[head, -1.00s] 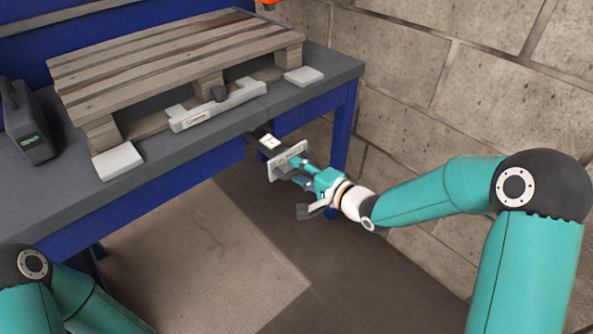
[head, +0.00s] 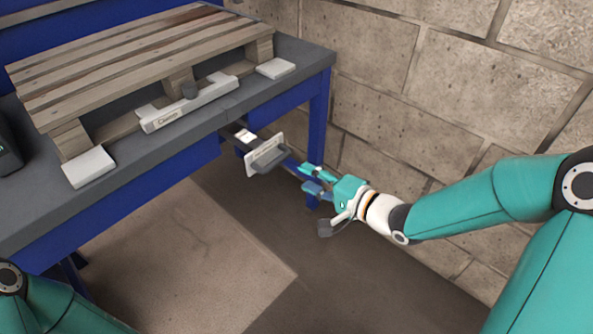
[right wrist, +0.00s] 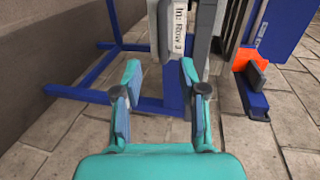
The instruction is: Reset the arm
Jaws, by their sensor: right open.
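A light plate with a grey grip bar (head: 266,155) sticks out from under the bench's front edge on a dark bar with a white label (head: 245,136). My right gripper (head: 308,179) is open and empty, just right of the plate with a gap between them. In the right wrist view its open fingers (right wrist: 160,78) point toward a grey and white upright part (right wrist: 180,30) with small lettering. I cannot tell for sure whether that part is the same plate. My left gripper is out of view; only part of my left arm shows.
A wooden pallet (head: 140,65) rests on the grey bench top (head: 205,128), with a light bracket (head: 190,104) at its front. A blue bench leg (head: 318,120) stands behind my right gripper. A block wall (head: 430,90) rises at right. The floor in front is clear.

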